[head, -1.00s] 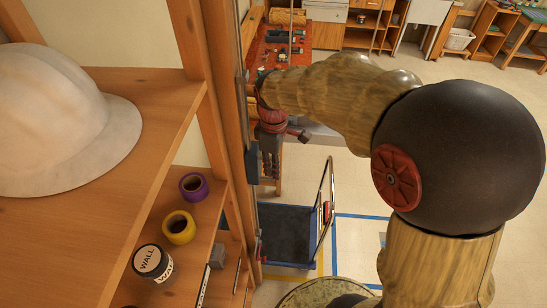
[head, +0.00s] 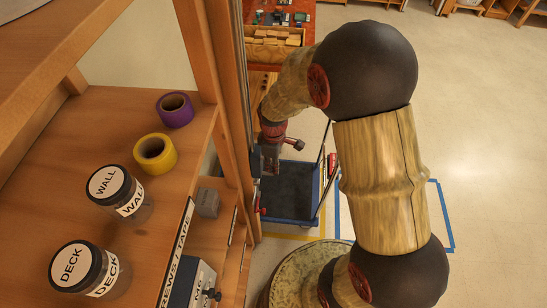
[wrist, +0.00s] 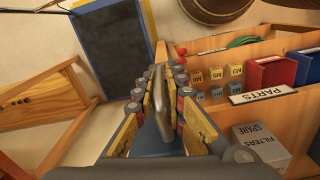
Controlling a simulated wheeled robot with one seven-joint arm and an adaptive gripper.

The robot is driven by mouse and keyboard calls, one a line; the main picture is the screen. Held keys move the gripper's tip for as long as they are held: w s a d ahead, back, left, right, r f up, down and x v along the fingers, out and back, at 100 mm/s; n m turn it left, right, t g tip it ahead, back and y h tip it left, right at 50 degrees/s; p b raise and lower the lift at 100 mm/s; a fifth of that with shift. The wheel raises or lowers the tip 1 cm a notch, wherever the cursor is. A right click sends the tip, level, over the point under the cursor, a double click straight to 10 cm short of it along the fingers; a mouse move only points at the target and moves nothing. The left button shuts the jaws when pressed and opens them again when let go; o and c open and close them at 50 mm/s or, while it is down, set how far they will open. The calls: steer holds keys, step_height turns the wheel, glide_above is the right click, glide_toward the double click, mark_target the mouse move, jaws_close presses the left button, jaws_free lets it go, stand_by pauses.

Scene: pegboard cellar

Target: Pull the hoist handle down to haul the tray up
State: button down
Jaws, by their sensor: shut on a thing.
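My gripper (wrist: 158,110) is shut on a grey bar-like piece (wrist: 160,95), which looks like the hoist handle, in the wrist view. The yellow-padded fingers lie on both sides of it. In the head view, my gripper (head: 269,165) hangs low beside the wooden upright (head: 233,110) of the shelving, above a blue-rimmed cart. The handle is hidden behind the gripper and arm there. I cannot make out the hoist tray for certain in either view.
Shelves at left hold purple tape (head: 175,110), yellow tape (head: 154,153), a WALL jar (head: 120,192) and a DECK jar (head: 82,268). The blue-rimmed cart (head: 290,192) stands on the floor beyond. Parts shelving (wrist: 215,50) is close at right in the wrist view. Floor at right is clear.

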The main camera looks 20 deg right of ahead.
steer(key=f+b, duration=0.1)
steer(key=f, duration=0.4)
steer(key=shift+s+f+b, duration=0.1)
steer(key=shift+s+b, duration=0.1)
steer(key=shift+b, duration=0.1)
steer(key=c, duration=2.3)
jaws_free()
steer(key=shift+f, duration=0.1)
steer(key=shift+o, duration=0.8)
steer(key=shift+w+d, duration=0.1)
steer(key=shift+w, duration=0.05)
steer(key=shift+o, duration=1.3)
steer(key=shift+w, duration=0.1)
steer(key=shift+r, duration=0.25)
